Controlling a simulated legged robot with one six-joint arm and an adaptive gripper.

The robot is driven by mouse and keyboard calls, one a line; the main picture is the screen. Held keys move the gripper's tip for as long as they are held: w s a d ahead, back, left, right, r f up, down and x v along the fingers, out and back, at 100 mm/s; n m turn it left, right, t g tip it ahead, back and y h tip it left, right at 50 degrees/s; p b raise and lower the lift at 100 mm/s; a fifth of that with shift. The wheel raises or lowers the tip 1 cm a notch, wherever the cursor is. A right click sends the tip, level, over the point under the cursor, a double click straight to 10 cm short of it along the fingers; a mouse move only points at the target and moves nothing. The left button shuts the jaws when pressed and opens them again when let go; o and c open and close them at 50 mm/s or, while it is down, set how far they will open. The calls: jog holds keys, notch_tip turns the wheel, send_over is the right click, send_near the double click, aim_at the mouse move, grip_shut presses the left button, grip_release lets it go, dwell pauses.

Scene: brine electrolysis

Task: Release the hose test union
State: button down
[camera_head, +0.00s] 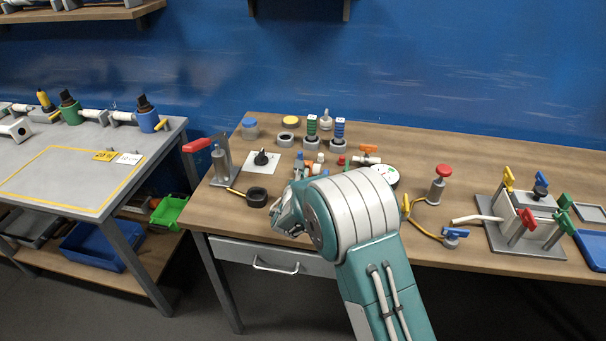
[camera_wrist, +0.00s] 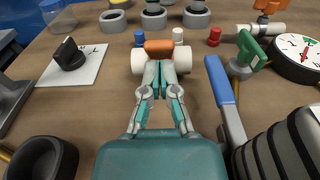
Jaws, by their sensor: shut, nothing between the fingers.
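A white cylindrical fitting with an orange middle (camera_wrist: 160,47) lies crosswise on the bench, straight ahead of my gripper in the wrist view. It may be the hose test union; no label shows. My gripper (camera_wrist: 160,70) is shut and empty. Its fingertips point at the fitting and overlap its near edge in the picture; whether they touch it I cannot tell. A second white fitting with an orange handle (camera_head: 366,153) stands farther back, also in the wrist view (camera_wrist: 262,28).
Small caps, including a red one (camera_wrist: 214,37), stand behind the fitting. A blue-handled tool (camera_wrist: 226,100) lies close to my gripper's right. A round gauge (camera_wrist: 298,45) is at right. A black knob (camera_wrist: 70,54) on a white card and a black ring (camera_wrist: 40,160) are at left.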

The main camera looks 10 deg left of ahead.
jog(key=shift+r, duration=0.1)
dwell(0.3)
jog(key=shift+w+r+g, duration=0.1)
jog(key=shift+r+g, duration=0.05)
jog(key=shift+g, duration=0.35)
